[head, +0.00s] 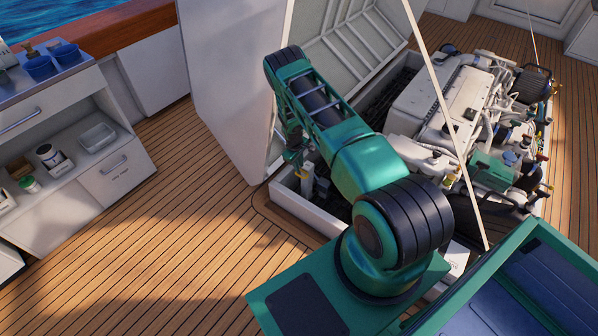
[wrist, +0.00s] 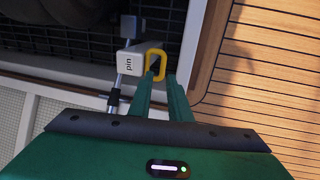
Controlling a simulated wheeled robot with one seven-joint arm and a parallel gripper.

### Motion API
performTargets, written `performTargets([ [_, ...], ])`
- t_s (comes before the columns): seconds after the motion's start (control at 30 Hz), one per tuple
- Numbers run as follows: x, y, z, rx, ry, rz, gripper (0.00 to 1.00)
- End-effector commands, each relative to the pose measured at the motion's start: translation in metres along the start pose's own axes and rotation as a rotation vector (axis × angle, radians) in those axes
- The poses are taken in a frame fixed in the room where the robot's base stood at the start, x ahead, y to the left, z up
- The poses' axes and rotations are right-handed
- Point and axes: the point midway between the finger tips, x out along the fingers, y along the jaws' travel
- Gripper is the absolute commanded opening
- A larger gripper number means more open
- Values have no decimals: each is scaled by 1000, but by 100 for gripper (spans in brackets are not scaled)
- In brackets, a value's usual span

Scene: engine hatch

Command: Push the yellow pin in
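The yellow pin's loop handle (wrist: 155,51) shows in the wrist view, just right of a white block (wrist: 128,62) labelled "pin". A silver rod (wrist: 118,80) with a dark collar runs below the block. My gripper (wrist: 160,80) is at the lower end of the yellow loop, its two green fingers apart with a narrow gap. The fingertips overlap the loop in the picture; I cannot tell whether they touch it. In the head view my gripper (head: 293,156) points down at the hatch's near left corner, beside a pale post (head: 307,182). The yellow handle is not clear there.
The hatch's pale rim (head: 290,203) surrounds the engine (head: 440,100). The raised hatch lid (head: 345,45) stands close behind my arm. A thin pale strut (head: 445,120) crosses right of my arm. The wooden deck (head: 170,230) at left is clear up to the cabinet (head: 80,165).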

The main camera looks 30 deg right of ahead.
Motion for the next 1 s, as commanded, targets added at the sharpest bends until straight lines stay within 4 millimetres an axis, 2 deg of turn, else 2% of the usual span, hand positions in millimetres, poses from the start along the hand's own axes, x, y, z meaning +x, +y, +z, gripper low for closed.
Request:
performTargets([
  [0.1,-18,0,0,0,1,0,17],
  [0.3,-35,0,0,0,0,0,17],
  [1.0,-38,0,0,0,-1,-1,17],
])
